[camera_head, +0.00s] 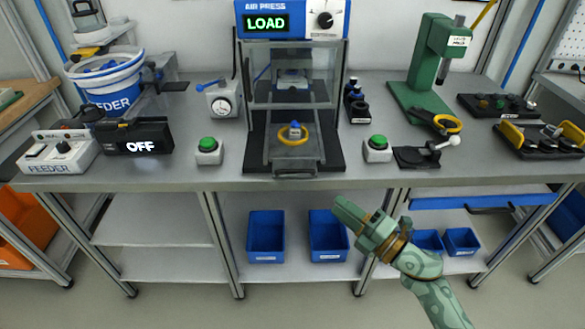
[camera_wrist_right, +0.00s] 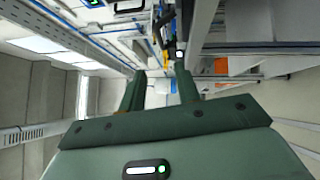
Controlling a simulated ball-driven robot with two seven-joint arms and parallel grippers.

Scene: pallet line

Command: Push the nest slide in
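The air press (camera_head: 292,20) stands at the back middle of the bench, its display reading LOAD. Its nest slide (camera_head: 272,154) is out at the front, with a grey handle (camera_head: 295,173) at the bench's front edge. A yellow ring (camera_head: 281,138) with a small blue-topped part (camera_head: 295,129) sits on the slide. My right gripper (camera_head: 342,208) is in front of and below the bench edge, right of the handle and apart from it. The right wrist view shows its two fingers (camera_wrist_right: 161,88) apart with nothing between them. My left gripper is out of view.
Green buttons stand left (camera_head: 208,150) and right (camera_head: 377,149) of the slide. A toggle clamp (camera_head: 425,153) and green hand press (camera_head: 435,60) are at the right. A feeder (camera_head: 108,85) and OFF box (camera_head: 137,138) are at the left. Blue bins (camera_head: 266,235) sit on the lower shelf.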

